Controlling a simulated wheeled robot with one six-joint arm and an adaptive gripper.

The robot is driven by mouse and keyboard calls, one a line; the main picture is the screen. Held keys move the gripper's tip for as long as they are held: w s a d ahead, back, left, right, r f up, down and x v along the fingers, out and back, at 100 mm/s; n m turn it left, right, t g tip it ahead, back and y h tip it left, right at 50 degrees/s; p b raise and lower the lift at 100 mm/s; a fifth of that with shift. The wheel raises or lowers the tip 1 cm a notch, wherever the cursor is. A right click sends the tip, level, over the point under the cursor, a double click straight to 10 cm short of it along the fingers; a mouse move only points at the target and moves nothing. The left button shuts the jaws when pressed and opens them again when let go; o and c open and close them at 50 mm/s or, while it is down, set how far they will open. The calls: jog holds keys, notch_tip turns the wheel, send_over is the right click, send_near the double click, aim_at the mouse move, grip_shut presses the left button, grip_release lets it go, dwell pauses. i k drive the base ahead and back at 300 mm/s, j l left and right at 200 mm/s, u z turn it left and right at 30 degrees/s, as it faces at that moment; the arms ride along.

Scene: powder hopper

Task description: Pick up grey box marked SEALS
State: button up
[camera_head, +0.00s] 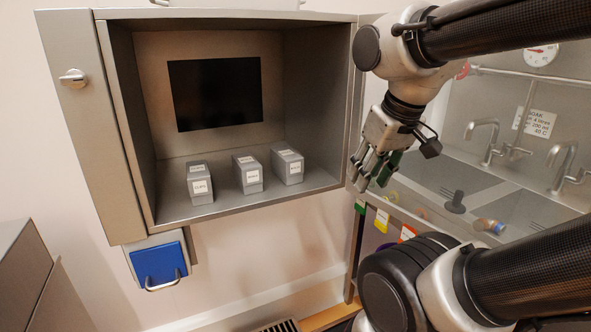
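Three small grey boxes stand side by side on the floor of an open metal cabinet (240,207): a left box (199,177), a middle box (247,168) and a right box (288,162). Each has white labels on its top and front. The print is too small to read for sure, so I cannot tell which is marked SEALS. My gripper (371,184) hangs fingers-down in front of the cabinet's right edge, to the right of the boxes and apart from them. Its fingers look spread, with green on the inner side and nothing clearly held.
The cabinet's right wall (352,130) stands between my gripper and the boxes. A blue drawer or bin (158,264) hangs below left. At right are a sink basin (450,180), taps (484,140), a gauge (541,54) and coloured tags (382,219). Clear floor surrounds the boxes.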

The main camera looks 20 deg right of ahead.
aim_at(249, 172)
jog(key=i+j+z, duration=0.2)
jog(key=j, duration=0.2)
jog(key=j+z, duration=0.2)
jog(key=j, duration=0.2)
jog(key=i+j+z, duration=0.2)
jog(key=j, duration=0.2)
jog(key=k, duration=0.05)
